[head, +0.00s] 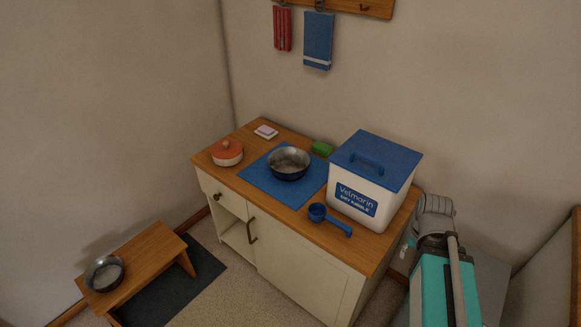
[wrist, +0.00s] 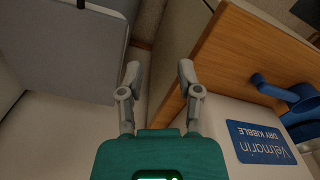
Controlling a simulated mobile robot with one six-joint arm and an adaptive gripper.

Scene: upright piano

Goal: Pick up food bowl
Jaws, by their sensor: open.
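A metal bowl with a dark blue outside (head: 289,163) stands upright on a blue mat (head: 257,180) on the wooden counter. A second metal bowl (head: 104,273) sits on the low wooden bench at lower left. My gripper (wrist: 160,75) is open and empty, beside the counter's edge. In the head view my arm is at the right, past the white bin, well away from both bowls; its fingers are mostly hidden there.
The white kibble bin (head: 343,197) with a blue lid stands between my arm and the mat. A blue scoop (head: 330,219) lies in front of it.

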